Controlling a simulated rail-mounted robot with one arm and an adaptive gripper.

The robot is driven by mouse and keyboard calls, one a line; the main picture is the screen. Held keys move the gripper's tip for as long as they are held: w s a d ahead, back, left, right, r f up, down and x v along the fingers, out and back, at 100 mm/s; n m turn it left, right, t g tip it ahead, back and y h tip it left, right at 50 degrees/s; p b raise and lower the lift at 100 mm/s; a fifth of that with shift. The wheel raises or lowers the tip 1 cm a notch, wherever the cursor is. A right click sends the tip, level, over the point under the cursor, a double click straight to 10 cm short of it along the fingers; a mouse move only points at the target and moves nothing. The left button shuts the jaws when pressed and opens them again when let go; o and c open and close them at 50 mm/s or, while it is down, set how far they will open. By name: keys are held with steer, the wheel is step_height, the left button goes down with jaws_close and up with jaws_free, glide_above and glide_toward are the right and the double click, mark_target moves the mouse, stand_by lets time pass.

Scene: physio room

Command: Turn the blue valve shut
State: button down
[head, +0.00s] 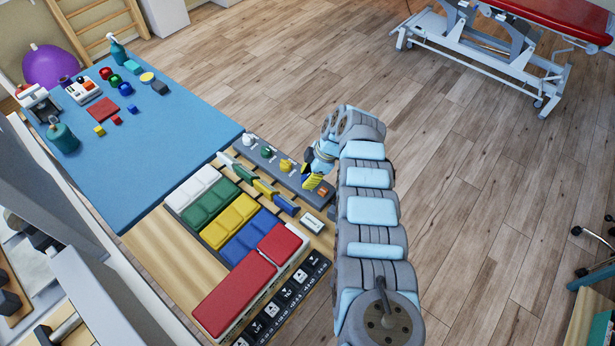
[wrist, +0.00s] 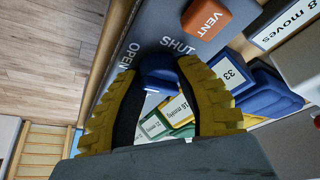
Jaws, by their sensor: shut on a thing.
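The blue valve (wrist: 160,72) shows in the wrist view as a rounded blue handle on a grey panel (wrist: 150,22). The white words SHUT and OPEN are printed beside it, SHUT above and OPEN to the left. My gripper (wrist: 161,66) has its two ridged yellow fingers on either side of the blue handle, shut on it. Which word the handle points to cannot be told. In the head view my gripper (head: 316,177) is at the right end of the grey valve strip (head: 268,160) and hides the blue valve.
White, green and yellow valves (head: 285,165) stand left along the strip. An orange VENT button (wrist: 206,18) is close to my fingers. Numbered coloured tabs (wrist: 228,76) and coloured pads (head: 230,222) lie alongside. A blue table (head: 180,150) holds small objects. Open floor is at right.

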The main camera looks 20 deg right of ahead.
steer(key=shift+s+m+t+p, duration=0.1)
steer(key=shift+m+t+p, duration=0.4)
steer(key=shift+m+p, duration=0.8)
steer(key=shift+a+m+h+p, duration=0.1)
steer(key=shift+m+h+p, duration=0.2)
steer(key=shift+m+p, duration=0.4)
steer(key=m+p, duration=0.1)
steer(key=m, duration=0.1)
steer(key=m+t+h+p, duration=0.1)
steer(key=m+p, duration=0.1)
steer(key=m, duration=0.1)
steer(key=shift+s+t+h, duration=0.1)
steer(key=shift+t+h, duration=0.2)
steer(key=m+h+p, duration=0.1)
steer(key=m, duration=0.1)
steer(key=m+h+p, duration=0.1)
steer(key=m+p, duration=0.1)
steer(key=m, duration=0.1)
steer(key=shift+a+f+t, duration=0.1)
steer(key=shift+a+t, duration=0.05)
steer(key=shift+t, duration=0.15)
steer(key=shift+m+h+p, duration=0.6)
steer(key=shift+m+p, duration=0.15)
steer(key=shift+m, duration=1.15)
steer(key=c, duration=0.6)
jaws_free()
steer(key=shift+c, duration=0.2)
